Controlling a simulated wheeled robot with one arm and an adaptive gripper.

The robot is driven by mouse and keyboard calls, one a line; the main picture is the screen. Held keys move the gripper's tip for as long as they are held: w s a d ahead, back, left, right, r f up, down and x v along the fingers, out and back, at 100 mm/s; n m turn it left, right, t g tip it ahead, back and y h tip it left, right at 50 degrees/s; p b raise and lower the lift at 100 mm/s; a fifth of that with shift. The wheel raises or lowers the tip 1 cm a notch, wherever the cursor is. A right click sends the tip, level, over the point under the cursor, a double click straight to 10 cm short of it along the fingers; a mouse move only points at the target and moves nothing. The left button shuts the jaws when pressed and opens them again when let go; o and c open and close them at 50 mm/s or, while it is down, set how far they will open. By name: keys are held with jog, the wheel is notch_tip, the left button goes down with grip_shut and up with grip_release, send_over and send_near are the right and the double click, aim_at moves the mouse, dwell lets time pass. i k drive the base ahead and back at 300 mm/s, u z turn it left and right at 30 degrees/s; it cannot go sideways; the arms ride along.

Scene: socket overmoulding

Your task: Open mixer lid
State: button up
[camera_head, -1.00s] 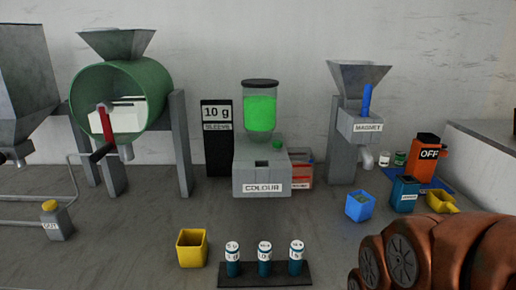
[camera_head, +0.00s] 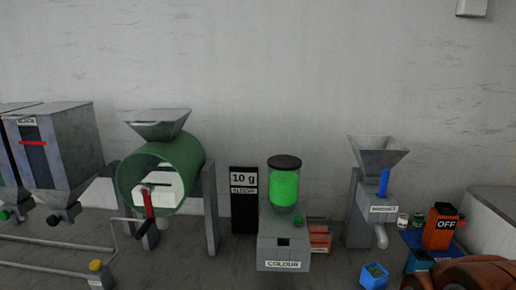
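The green drum (camera_head: 187,165), which looks like the mixer, lies on its side between grey legs at left of centre. A grey funnel hopper (camera_head: 158,124) sits on top of it. Its round front end shows a pale block (camera_head: 160,181) with a small label, too small to read. A red handle (camera_head: 149,203) stands upright in front of it. I cannot make out which part is the lid. A copper-coloured part of my arm shows at the bottom right, apart from the drum. My gripper is not in view.
Grey bins (camera_head: 58,150) stand left of the drum, with pipes (camera_head: 60,241) running low in front. Right of it are a 10 g display (camera_head: 244,212), the COLOUR unit (camera_head: 283,252) with a green jar, the MAGNET hopper (camera_head: 378,158), and an orange OFF box (camera_head: 441,229).

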aim_at(158, 116)
jog(key=u, duration=2)
jog(key=i, duration=0.4)
jog(key=u, duration=0.9)
